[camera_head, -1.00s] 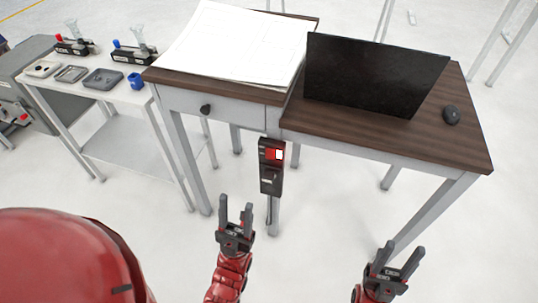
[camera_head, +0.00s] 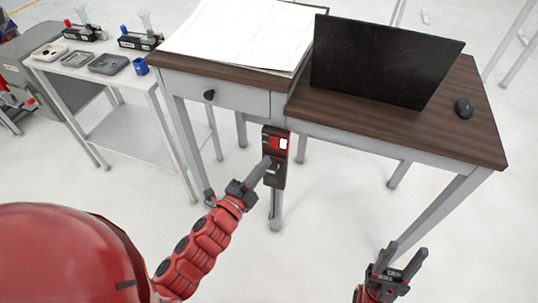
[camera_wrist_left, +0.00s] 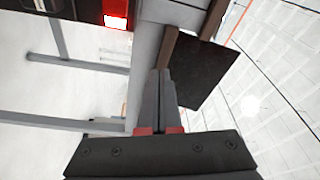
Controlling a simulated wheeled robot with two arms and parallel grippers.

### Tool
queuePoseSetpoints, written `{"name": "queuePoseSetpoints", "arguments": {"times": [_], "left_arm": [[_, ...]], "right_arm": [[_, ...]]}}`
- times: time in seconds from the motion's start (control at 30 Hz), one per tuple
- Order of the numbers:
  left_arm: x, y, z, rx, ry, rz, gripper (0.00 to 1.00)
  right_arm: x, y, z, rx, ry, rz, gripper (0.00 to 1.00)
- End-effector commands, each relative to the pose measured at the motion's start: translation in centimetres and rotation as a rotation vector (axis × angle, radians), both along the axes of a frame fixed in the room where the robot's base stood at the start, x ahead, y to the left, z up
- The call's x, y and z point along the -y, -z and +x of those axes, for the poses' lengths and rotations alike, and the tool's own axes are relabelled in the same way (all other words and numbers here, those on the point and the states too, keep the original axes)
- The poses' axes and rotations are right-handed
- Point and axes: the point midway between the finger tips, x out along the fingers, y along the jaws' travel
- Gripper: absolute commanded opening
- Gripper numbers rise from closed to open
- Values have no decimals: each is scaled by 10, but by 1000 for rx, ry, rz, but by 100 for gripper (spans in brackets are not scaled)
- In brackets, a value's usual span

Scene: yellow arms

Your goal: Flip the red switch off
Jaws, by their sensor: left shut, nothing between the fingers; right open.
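The red switch (camera_head: 274,142) sits on the upper part of a black box (camera_head: 272,178) fixed to the front of the desk's leg. A bright white patch shows at the switch's right side. My left gripper (camera_head: 265,164) is shut and empty, its fingertips in front of the box just below the switch; I cannot tell if they touch. In the left wrist view, the red switch (camera_wrist_left: 115,8) is at the top, left of the shut fingers (camera_wrist_left: 159,73). My right gripper (camera_head: 405,254) is open and empty at the lower right, over the floor.
A wooden desk (camera_head: 400,133) carries a black screen (camera_head: 380,62), a mouse (camera_head: 463,107) and white paper sheets (camera_head: 240,32). A white side table (camera_head: 75,72) with small parts stands at left. The floor in front is clear.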

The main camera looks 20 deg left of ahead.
Motion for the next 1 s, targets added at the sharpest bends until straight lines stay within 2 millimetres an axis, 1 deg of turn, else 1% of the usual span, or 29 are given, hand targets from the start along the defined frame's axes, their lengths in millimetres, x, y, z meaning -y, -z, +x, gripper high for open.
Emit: {"name": "queuePoseSetpoints", "arguments": {"times": [0.03,0.1,0.2,0.3,0.43,0.77,0.87,1.0], "left_arm": [[-2,13,-1,-39,-30,65,0],[-10,30,-2,-101,-84,155,0],[-18,45,-6,-162,-136,254,0],[-25,56,-9,-206,-174,319,0],[-30,62,-11,-230,-196,356,0],[-30,62,-11,-230,-197,357,0],[-29,64,-6,-228,-195,358,0],[-29,70,10,-224,-194,360,0]], "right_arm": [[0,5,0,0,0,0,50],[0,7,0,0,0,0,50],[0,10,0,0,0,0,50],[0,11,0,0,0,0,50],[0,11,0,0,0,0,50],[0,12,0,0,0,0,50],[0,17,0,0,0,0,50],[0,33,0,0,0,0,50]]}}
